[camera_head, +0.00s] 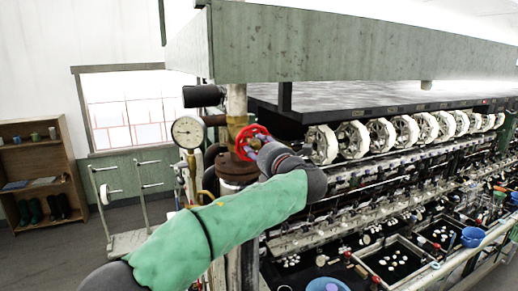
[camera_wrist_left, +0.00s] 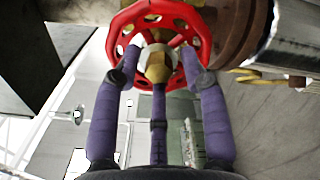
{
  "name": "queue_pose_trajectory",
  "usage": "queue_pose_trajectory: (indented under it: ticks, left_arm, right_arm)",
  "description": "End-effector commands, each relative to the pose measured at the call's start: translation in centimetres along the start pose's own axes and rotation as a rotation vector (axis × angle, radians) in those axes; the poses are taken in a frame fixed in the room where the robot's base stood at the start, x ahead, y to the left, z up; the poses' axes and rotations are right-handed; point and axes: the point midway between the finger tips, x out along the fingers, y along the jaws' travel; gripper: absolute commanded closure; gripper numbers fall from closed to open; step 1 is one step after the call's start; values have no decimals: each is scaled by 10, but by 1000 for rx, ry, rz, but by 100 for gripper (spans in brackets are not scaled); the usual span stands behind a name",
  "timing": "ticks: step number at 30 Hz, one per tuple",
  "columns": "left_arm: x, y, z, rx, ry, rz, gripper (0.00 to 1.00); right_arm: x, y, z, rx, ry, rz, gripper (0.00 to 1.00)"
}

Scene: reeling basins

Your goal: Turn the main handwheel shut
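The red main handwheel (camera_head: 247,140) sits on the valve on the vertical pipe, left of the reeling machine. In the left wrist view the handwheel (camera_wrist_left: 203,35) fills the top middle, with a brass hub nut in its centre. My left gripper (camera_head: 262,142) is right up at the wheel, partly hidden by its own wrist. In the left wrist view the purple fingers of my left gripper (camera_wrist_left: 160,52) are spread, with the tips at the wheel's face on either side of the hub. Whether they touch the wheel is unclear. My right gripper is out of view.
A pressure gauge (camera_head: 188,132) stands just left of the valve, with thin pipes below it. The reeling machine with white reels (camera_head: 383,138) and basins extends to the right. A wooden shelf (camera_head: 42,170) and a metal trolley (camera_head: 128,241) stand at left.

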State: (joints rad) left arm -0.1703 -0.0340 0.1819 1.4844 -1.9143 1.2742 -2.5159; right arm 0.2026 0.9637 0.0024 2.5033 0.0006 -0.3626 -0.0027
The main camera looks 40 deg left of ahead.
Motion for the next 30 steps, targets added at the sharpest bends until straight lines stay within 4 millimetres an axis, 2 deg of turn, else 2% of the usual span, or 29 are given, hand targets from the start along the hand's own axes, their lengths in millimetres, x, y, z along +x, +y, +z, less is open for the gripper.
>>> queue_pose_trajectory:
  ticks: [2,5,6,7,13,22,29,30]
  left_arm:
    - [0,0,0,-1,0,0,57]
    - [0,0,0,-1,-1,0,82]
    - [0,1,0,-2,-1,0,94]
    - [0,1,0,-2,-1,0,100]
    - [0,0,0,21,0,0,100]
    - [0,0,0,254,0,0,100]
    - [0,0,0,268,0,0,100]
    - [0,0,0,268,0,0,63]
  right_arm:
    - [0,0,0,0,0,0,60]
    - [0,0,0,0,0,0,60]
    - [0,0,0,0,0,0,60]
    - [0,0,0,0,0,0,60]
    - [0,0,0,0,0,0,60]
    - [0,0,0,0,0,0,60]
    - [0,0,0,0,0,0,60]
    - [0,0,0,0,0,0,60]
